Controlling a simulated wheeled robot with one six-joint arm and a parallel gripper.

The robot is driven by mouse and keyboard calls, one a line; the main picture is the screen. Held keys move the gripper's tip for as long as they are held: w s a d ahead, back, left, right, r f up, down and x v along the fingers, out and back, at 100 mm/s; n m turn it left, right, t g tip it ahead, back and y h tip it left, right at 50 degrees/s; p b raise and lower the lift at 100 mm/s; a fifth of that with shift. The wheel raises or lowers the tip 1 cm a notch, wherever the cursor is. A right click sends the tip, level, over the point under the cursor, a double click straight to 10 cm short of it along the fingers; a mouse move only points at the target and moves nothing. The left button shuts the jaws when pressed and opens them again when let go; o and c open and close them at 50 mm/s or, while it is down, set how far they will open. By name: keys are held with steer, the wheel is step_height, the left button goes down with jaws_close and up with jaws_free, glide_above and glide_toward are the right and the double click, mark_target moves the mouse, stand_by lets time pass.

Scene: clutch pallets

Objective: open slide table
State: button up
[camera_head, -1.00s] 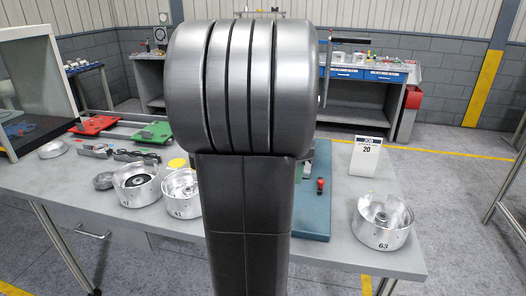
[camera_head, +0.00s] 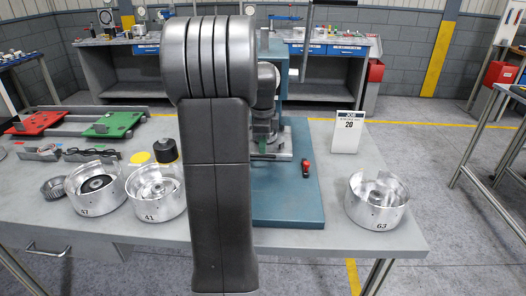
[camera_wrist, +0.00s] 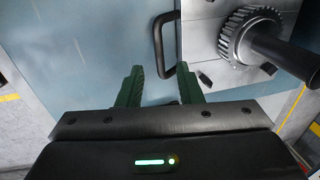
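The slide table (camera_wrist: 208,58) is a light grey metal plate at the upper right of the wrist view. A toothed gear (camera_wrist: 247,36) is on it. Its black bar handle (camera_wrist: 158,45) stands at the plate's left edge. My gripper (camera_wrist: 161,84) is open and empty, its two green fingers apart. In the picture, the handle's near end lies between and just beyond the fingertips; I cannot tell the height gap. In the head view, my arm hides much of the teal press base (camera_head: 290,208) and most of the slide table.
A red-handled lever (camera_head: 306,168) is on the base's right side. A numbered sign (camera_head: 347,132) and metal housing 63 (camera_head: 377,203) stand right of it. Housings 41 (camera_head: 156,190) and 47 (camera_head: 95,187) are left of my arm. A dark shaft (camera_wrist: 285,55) projects by the gear.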

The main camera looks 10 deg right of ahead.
mark_target(263, 156)
steer(key=shift+w+d+f, duration=0.1)
steer(key=shift+w+f, duration=0.1)
steer(key=shift+f, duration=0.75)
steer(key=shift+w+f, duration=0.15)
steer(key=shift+f, duration=0.8)
jaws_close()
